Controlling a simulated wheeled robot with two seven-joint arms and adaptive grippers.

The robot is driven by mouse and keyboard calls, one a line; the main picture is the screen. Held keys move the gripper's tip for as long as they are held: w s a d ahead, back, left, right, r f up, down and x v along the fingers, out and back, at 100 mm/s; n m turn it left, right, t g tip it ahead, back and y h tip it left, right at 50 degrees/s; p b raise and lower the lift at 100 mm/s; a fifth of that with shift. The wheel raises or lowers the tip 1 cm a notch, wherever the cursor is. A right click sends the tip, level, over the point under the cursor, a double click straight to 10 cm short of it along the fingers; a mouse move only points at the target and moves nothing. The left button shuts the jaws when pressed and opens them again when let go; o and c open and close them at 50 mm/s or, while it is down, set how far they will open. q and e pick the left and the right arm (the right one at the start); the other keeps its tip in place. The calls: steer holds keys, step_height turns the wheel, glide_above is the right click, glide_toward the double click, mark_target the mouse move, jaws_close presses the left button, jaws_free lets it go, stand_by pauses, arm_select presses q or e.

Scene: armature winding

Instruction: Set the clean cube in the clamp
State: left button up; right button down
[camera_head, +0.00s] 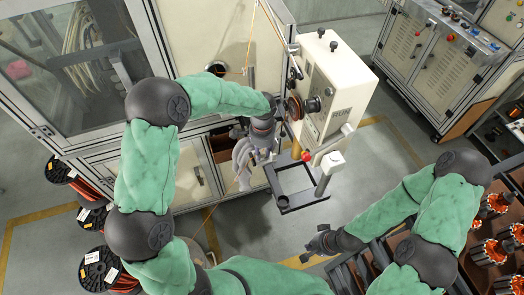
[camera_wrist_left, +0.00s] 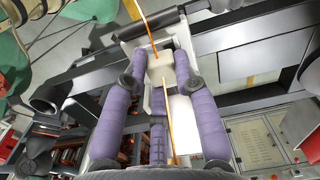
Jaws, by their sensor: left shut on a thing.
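My left gripper (camera_head: 250,165) is beside the winding machine, left of its black rectangular frame. In the left wrist view its purple fingers (camera_wrist_left: 158,72) are shut on a pale block, the cube (camera_wrist_left: 160,66), which shows between the finger ends. Fingers hide much of the cube, and I cannot see it clearly in the head view. I cannot tell for sure which part is the clamp; the black frame (camera_head: 280,197) stands below the machine's spindle (camera_head: 302,107). My right gripper (camera_head: 322,244) is low on the right, apart from the frame; its finger opening is unclear.
The cream winding machine (camera_head: 335,85) stands behind the frame. A copper wire (camera_wrist_left: 167,110) runs across the left gripper. Wire spools (camera_head: 97,268) stand at lower left. A rack of orange-and-metal armatures (camera_head: 490,252) is at lower right. Open floor shows right of the machine.

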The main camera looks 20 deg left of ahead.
arm_select(q)
steer(key=o, duration=0.8)
steer(key=shift+s+a+f, duration=0.1)
steer(key=shift+f, duration=0.1)
steer(key=shift+c, duration=0.2)
steer(key=shift+r, duration=0.55)
step_height(320, 180, up, 11)
